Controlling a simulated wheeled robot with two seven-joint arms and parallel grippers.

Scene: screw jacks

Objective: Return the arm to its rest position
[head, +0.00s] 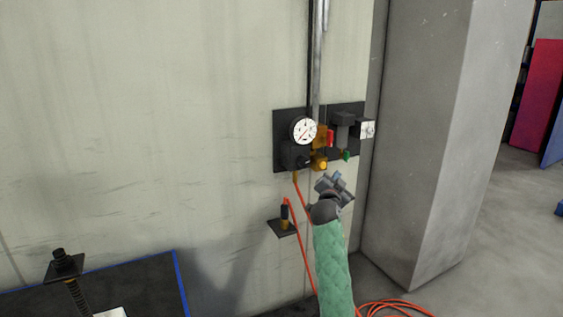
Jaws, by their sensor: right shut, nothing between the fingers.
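My right arm, in a green sleeve, comes up from the bottom of the head view. My right gripper (335,182) is at its end, shut and empty. It shows just below a wall panel (284,123) with a round white gauge (303,130), orange and yellow fittings (320,161) and a red part (330,138). I cannot tell whether the gripper touches the panel; a gap seems to show. My left gripper is not in view.
A small wall shelf (281,229) holds a black and orange fitting (285,213). An orange hose (302,250) hangs from the panel and coils on the floor. A concrete pillar (420,130) stands right. A screw jack (66,265) stands by a dark blue-edged surface (150,285) at lower left.

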